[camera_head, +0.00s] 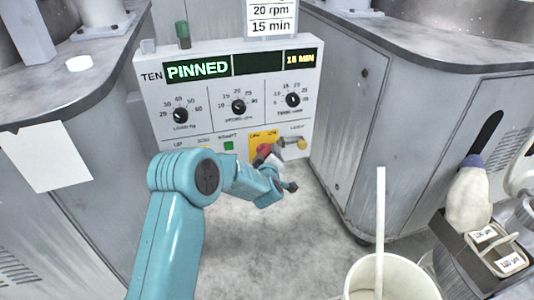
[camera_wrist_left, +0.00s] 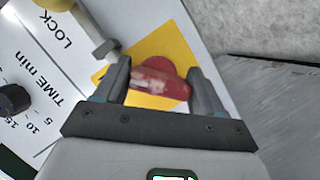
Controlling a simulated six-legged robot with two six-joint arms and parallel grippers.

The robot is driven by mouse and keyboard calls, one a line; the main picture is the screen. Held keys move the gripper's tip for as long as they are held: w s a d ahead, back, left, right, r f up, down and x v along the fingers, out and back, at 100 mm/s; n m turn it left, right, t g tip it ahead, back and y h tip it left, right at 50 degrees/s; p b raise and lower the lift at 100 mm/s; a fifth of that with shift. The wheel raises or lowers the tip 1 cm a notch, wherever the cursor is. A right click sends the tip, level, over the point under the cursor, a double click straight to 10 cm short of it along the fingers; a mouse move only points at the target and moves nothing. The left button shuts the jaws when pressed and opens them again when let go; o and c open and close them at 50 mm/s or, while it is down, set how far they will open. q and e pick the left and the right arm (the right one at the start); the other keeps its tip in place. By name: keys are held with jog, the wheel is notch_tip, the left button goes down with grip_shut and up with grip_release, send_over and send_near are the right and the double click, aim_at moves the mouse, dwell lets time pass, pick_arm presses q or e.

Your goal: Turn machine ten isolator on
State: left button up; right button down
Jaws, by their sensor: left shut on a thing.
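The machine ten panel (camera_head: 215,115) stands upright between two grey cabinets, with "TEN" and "PINNED" at its top. The isolator is a red rotary handle on a yellow plate at the panel's lower right; the plate (camera_head: 256,138) shows in the head view, mostly behind my gripper. In the left wrist view the red isolator handle (camera_wrist_left: 158,82) sits between my fingers on the yellow plate (camera_wrist_left: 165,43). My left gripper (camera_head: 266,152) is shut on the handle, and it also shows in the left wrist view (camera_wrist_left: 160,88). My right gripper is not in view.
A brass-coloured lock lever (camera_head: 298,143) sticks out just right of the yellow plate. Three black dials, including the time dial (camera_head: 293,100), sit above. A white bucket (camera_head: 392,278) with a rod stands at front right, beside a dark tray (camera_head: 470,248).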

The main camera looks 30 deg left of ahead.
pick_arm(q)
jog(key=shift+w+d+f+m, duration=0.1)
jog(key=shift+d+f+m, duration=0.1)
jog(key=shift+d+m, duration=0.15)
jog(key=o, duration=1)
jog(key=shift+w, duration=0.1)
jog(key=shift+a+r, duration=0.1)
jog(key=shift+r, duration=0.05)
